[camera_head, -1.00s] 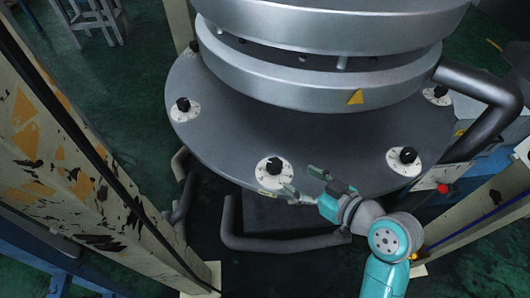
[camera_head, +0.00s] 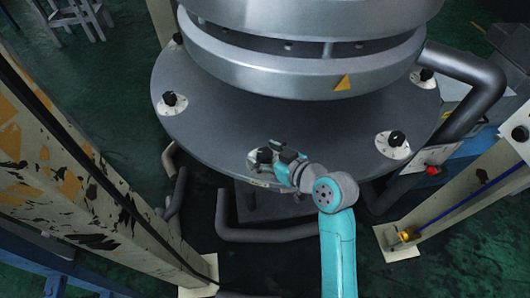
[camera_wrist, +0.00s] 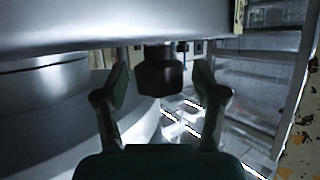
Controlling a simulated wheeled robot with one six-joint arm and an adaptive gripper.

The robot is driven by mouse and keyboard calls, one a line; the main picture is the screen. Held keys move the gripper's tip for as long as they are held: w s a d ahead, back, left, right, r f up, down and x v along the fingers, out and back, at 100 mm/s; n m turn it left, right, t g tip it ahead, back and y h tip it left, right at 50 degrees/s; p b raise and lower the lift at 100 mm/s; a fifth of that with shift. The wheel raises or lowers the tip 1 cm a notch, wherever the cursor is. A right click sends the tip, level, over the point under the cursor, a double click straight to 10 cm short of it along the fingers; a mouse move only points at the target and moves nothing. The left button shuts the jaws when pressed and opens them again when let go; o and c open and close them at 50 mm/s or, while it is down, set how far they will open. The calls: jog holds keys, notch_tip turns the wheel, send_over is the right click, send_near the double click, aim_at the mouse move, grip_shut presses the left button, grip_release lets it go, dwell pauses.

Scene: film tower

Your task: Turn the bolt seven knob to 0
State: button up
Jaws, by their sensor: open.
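A black knob (camera_head: 264,155) on a white dial plate (camera_head: 252,161) sits near the front rim of the grey round flange (camera_head: 330,150). My gripper (camera_head: 268,156) is open at this knob, its fingers covering part of the knob and dial. In the wrist view the dark knob (camera_wrist: 160,74) hangs from the flange at the top, between the two open fingers of my gripper (camera_wrist: 162,84). Gaps show on both sides of it. The dial marks and bolt numbers are too small to read, so I cannot tell the knob's setting or number.
Other similar knobs stand around the flange, one at the right (camera_head: 396,138) and one at the left (camera_head: 170,99). A big metal cylinder (camera_head: 300,75) rises behind. Bent pipes (camera_head: 265,234) run below the front rim. Chipped posts (camera_head: 60,165) flank both sides.

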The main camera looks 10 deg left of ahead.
jog(key=c, duration=1.2)
jog(key=shift+o, duration=0.2)
jog(key=shift+s, duration=0.1)
jog(key=m+t+h, duration=0.3)
jog(key=m+h, duration=0.1)
jog(key=shift+a, duration=0.1)
jog(key=m+t+h, duration=0.1)
jog(key=m+h, duration=0.4)
jog(key=shift+t+h, duration=0.3)
jog(key=shift+t, duration=0.1)
jog(key=m+g+h, duration=0.1)
jog(key=m+h, duration=0.3)
jog(key=h, duration=0.1)
jog(key=shift+m, duration=0.4)
jog(key=shift+m+g+h, duration=1)
jog(key=shift+m+h, duration=0.9)
jog(key=shift+h, duration=0.1)
jog(key=shift+f, duration=0.1)
